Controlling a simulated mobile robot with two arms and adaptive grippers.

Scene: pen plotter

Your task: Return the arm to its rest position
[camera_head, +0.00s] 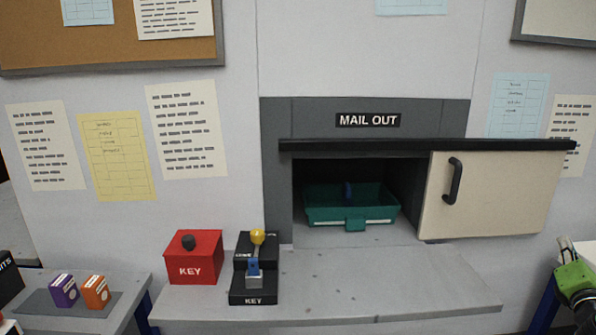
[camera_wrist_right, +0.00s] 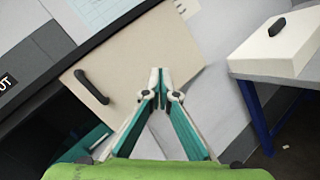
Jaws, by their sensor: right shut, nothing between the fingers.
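My right gripper (camera_head: 566,250) is at the right edge of the head view, to the right of the mail hatch and low. In the right wrist view my right gripper (camera_wrist_right: 160,72) has its fingertips together with nothing between them. The beige sliding door (camera_head: 490,195) stands at the right of the MAIL OUT opening, and it also shows behind the fingers in the right wrist view (camera_wrist_right: 130,60). The gripper looks apart from the door handle (camera_head: 453,180). My left gripper is not in view.
A teal tray (camera_head: 351,205) with a small blue item sits in the opening. A red KEY box (camera_head: 194,257) and a black KEY stand (camera_head: 253,290) are on the grey shelf (camera_head: 370,290). A white box (camera_wrist_right: 280,45) stands on a blue-legged table at the right.

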